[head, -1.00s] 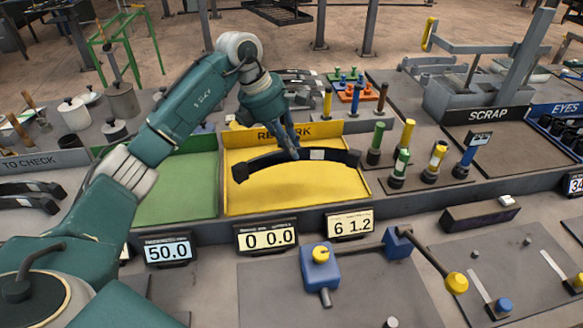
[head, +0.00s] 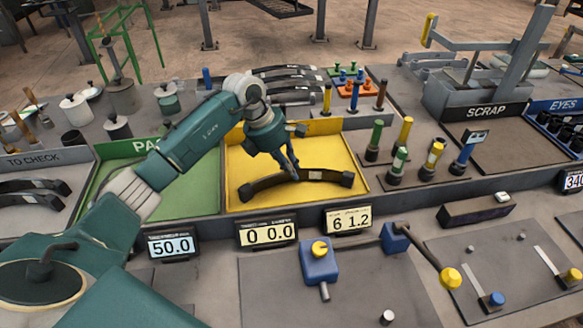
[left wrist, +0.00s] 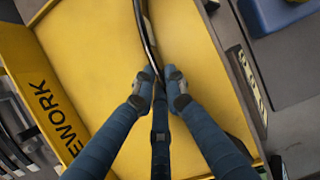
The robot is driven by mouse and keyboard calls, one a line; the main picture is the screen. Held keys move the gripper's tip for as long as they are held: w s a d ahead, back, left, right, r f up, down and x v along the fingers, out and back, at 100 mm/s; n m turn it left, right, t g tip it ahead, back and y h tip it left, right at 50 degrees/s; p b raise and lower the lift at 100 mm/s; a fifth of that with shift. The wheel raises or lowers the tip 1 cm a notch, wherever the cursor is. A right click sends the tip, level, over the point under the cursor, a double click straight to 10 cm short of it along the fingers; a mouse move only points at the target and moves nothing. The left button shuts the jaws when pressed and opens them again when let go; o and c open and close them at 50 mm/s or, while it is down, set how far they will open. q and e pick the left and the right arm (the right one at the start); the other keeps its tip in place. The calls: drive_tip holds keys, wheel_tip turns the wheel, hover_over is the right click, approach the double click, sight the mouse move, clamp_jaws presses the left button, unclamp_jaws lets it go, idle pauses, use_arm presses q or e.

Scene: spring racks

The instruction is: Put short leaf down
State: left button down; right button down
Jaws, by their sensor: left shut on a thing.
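A dark, curved short leaf (head: 332,178) with a pale label near its middle is over the yellow rework tray (head: 305,202) in the head view. My left gripper (head: 292,171) is shut on it near its middle, from above. In the left wrist view the leaf (left wrist: 146,35) runs up the picture between the two fingertips of the left gripper (left wrist: 160,84), over the yellow tray floor (left wrist: 95,70). The leaf lies within the tray's outline, close to the floor. I cannot tell whether it touches. My right gripper is not in view.
A green tray (head: 190,198) adjoins on the left, partly behind my arm. Several dark leaves lie behind the rework tray, and others (head: 35,185) lie at the left. Digital displays (head: 267,232) line the front edge. Coloured-handled tools (head: 399,165) stand to the right.

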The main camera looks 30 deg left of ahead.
use_arm(q)
drive_tip(key=shift+w, duration=0.1)
drive_tip(key=c, duration=1.8)
unclamp_jaws()
drive_tip(key=shift+r, duration=0.15)
drive_tip(key=b+v, duration=0.3)
drive_tip(key=v, duration=0.9)
